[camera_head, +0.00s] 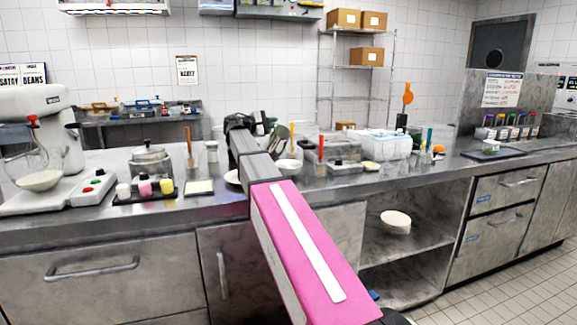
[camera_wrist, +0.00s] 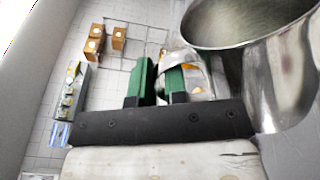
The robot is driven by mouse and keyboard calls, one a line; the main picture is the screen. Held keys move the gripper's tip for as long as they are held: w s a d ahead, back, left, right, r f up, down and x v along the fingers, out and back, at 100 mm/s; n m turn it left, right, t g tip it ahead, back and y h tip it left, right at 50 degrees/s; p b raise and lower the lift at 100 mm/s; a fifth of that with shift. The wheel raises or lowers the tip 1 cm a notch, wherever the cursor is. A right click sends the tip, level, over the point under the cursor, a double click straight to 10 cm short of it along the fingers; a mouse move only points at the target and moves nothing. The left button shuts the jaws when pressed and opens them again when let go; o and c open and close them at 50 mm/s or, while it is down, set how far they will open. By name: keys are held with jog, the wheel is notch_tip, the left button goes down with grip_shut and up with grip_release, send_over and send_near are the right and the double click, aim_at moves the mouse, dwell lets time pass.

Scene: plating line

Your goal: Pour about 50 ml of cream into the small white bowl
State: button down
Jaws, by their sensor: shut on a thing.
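In the wrist view my gripper (camera_wrist: 159,80), with green fingers, is shut on what looks like the handle of a steel jug (camera_wrist: 285,75). The jug fills the upper right of that view, with its open mouth and part of its grey inside showing. I cannot see cream in it. A small white bowl (camera_head: 289,166) stands on the counter just right of my arm. A white dish (camera_head: 233,177) is partly hidden behind the arm's left side.
A mixer (camera_head: 62,140) stands at the left end of the steel counter (camera_head: 120,220). A lidded pot (camera_head: 149,160) and small coloured jars (camera_head: 145,188) are left of my arm. A clear container (camera_head: 384,145) and several glasses stand right.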

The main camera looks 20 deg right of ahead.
aim_at(278, 127)
jog(key=shift+s+d+f+m, duration=0.2)
jog(key=shift+s+f+m, duration=0.35)
jog(key=shift+m, duration=0.15)
jog(key=shift+s+d+r+m, duration=0.2)
jog(key=shift+s+m, duration=0.3)
jog(key=shift+m, duration=0.3)
jog(key=shift+s+d+f+m, duration=0.15)
jog(key=shift+s+m, duration=0.45)
jog(key=shift+m, duration=0.3)
jog(key=shift+s+r+m, duration=0.2)
jog(key=shift+r+m, duration=0.05)
jog(key=shift+m, duration=0.05)
jog(key=shift+s+d+r+m, duration=0.2)
jog(key=shift+s+r+m, duration=0.1)
jog(key=shift+s+m, duration=0.2)
jog(key=shift+s+d+f+m, duration=0.15)
jog(key=shift+s+f+m, duration=0.1)
jog(key=shift+s+m, duration=0.3)
jog(key=shift+s+d+f+m, duration=0.1)
jog(key=shift+s+m, duration=0.05)
jog(key=shift+m, duration=0.1)
jog(key=shift+s+d+m+p, duration=0.1)
jog(key=shift+s+m+p, duration=0.25)
jog(key=shift+s+m, duration=0.05)
dwell(0.4)
